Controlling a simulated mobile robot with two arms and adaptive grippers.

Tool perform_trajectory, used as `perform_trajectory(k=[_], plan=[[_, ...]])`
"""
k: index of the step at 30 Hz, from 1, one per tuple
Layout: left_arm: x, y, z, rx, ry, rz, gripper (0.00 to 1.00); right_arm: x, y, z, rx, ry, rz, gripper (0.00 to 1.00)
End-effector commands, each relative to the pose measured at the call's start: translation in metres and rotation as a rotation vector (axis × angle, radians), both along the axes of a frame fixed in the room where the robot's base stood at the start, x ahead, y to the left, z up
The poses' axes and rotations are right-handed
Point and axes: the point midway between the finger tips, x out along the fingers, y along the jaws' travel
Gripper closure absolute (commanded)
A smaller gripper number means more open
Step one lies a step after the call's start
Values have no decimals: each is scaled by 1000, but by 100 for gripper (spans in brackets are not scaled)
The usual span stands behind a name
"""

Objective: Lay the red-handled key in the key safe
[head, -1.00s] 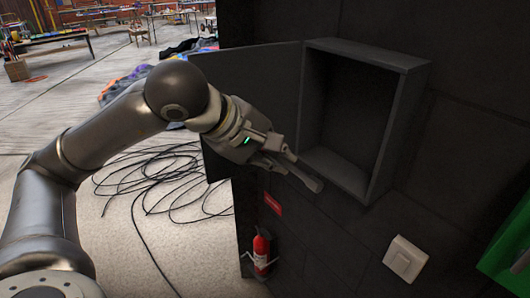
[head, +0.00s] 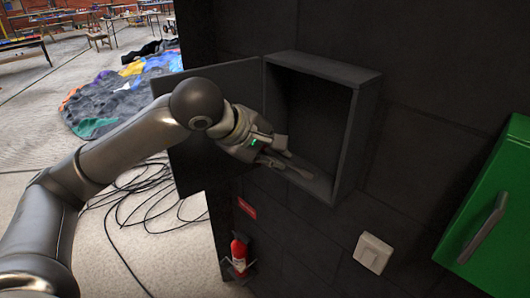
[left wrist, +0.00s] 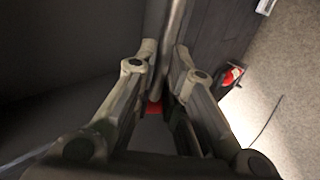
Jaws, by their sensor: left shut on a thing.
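The key safe (head: 357,135) is an open dark grey box on the black wall in the head view. Its door (head: 205,150) is swung out to the left. My left gripper (head: 305,170) is at the safe's opening, with its fingertips over the lower part, near the floor of the box. In the left wrist view my left gripper (left wrist: 160,65) has its fingers close together, with a small red piece (left wrist: 154,107) between them, which looks like the red key handle. The rest of the key is hidden. My right gripper is not in view.
A green cabinet (head: 488,205) with a grey handle is at the right. A white switch (head: 373,252) is on the wall below the safe. A red fire extinguisher (head: 239,253) stands lower left. Black cable (head: 150,205) lies coiled on the floor.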

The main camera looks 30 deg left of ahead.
Motion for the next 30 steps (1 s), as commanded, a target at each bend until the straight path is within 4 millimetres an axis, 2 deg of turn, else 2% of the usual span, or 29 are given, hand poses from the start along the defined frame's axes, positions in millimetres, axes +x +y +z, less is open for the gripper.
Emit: perform_trajectory(k=[30], plan=[[76, -28, -7, 0, 2, -1, 100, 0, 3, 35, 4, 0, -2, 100]])
